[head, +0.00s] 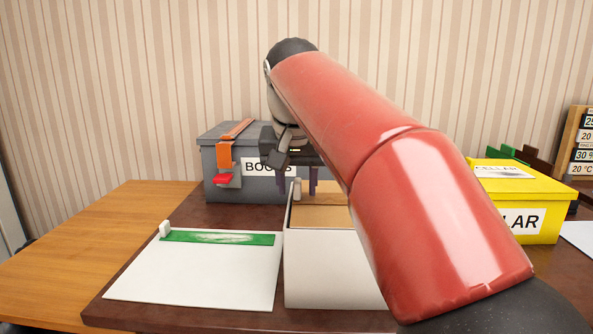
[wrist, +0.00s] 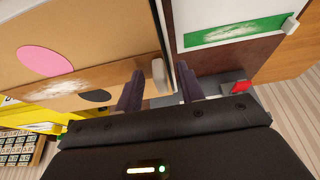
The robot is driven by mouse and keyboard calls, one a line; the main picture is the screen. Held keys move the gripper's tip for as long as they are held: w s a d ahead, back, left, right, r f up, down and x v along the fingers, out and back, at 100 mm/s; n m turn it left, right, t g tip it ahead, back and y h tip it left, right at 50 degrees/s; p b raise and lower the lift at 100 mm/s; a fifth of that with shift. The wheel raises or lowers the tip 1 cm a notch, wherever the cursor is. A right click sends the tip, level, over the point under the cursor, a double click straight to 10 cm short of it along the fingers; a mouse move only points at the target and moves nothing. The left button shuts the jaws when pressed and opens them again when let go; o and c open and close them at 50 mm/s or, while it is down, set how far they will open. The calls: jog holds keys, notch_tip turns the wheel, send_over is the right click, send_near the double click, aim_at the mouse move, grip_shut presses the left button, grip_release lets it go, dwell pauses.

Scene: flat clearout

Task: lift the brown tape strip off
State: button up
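The brown tape strip (wrist: 115,80) lies across the brown top of a white-sided box, with a pale scuffed patch on it. In the head view the strip (head: 325,197) runs along the top's far side, partly hidden by my arm. A white tab (wrist: 158,74) stands at the strip's end; it also shows in the head view (head: 297,189). My gripper (wrist: 160,92) is open, its two purple fingers apart on either side of the tab, with a gap on each side. In the head view my gripper (head: 297,184) points down at the tab.
Left of the box lies a white panel (head: 190,275) with a green strip (head: 218,238) and its own white tab. A grey BOOKS crate (head: 228,190) with an orange clamp (head: 224,155) stands behind. A yellow crate (head: 535,195) stands right. My arm hides the middle right.

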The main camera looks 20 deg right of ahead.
jog(key=shift+w+f, duration=0.1)
jog(key=shift+f, duration=0.1)
grip_shut()
jog(key=c, duration=0.8)
grip_release()
grip_shut()
jog(key=shift+r, duration=0.15)
jog(key=shift+r+p, duration=0.5)
jog(key=shift+r, duration=0.3)
